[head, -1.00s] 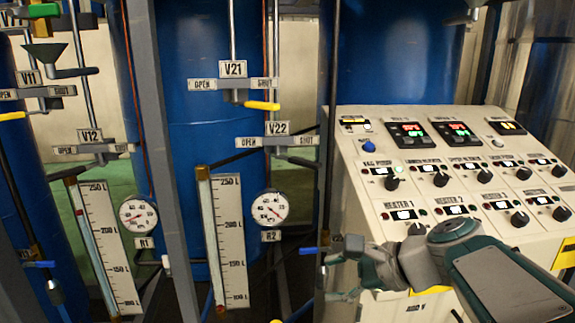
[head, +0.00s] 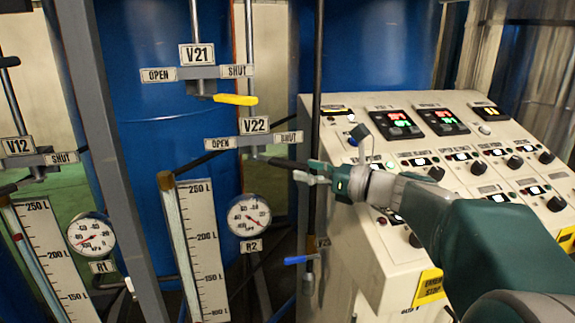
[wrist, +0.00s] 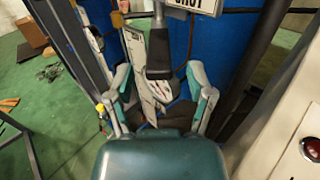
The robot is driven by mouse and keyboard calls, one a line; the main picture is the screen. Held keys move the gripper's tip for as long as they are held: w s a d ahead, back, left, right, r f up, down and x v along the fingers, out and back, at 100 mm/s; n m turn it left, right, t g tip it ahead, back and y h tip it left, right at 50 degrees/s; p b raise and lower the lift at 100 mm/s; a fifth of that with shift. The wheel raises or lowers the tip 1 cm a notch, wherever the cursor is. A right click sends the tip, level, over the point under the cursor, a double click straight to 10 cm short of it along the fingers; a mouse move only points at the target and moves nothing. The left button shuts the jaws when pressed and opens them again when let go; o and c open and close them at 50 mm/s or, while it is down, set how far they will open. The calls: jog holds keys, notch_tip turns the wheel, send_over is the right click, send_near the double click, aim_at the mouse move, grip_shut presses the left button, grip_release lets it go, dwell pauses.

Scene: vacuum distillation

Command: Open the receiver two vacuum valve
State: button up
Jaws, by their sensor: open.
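The valve under the V22 sign (head: 255,125) is above the R2 gauge (head: 249,216), with OPEN on its left and SHUT on its right. Its black lever (head: 276,162) points right, toward the SHUT side and my gripper. My gripper (head: 311,172) is at the lever's outer end in the head view. In the wrist view, the black lever (wrist: 159,52) reaches in between the spread fingers of my open gripper (wrist: 158,76). Gaps show on both sides of the lever, and the fingers are not closed on it.
The V21 valve's yellow lever (head: 235,100) is just above. A dark vertical pole (head: 317,80) stands close to my gripper. The control panel (head: 375,255) is at the right, under my arm. A blue lever (head: 300,259) hangs below.

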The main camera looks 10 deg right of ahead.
aim_at(289, 162)
jog(key=x, duration=0.4)
jog(key=shift+w+a, duration=0.25)
jog(key=shift+a, duration=0.05)
jog(key=shift+d, duration=0.1)
grip_shut()
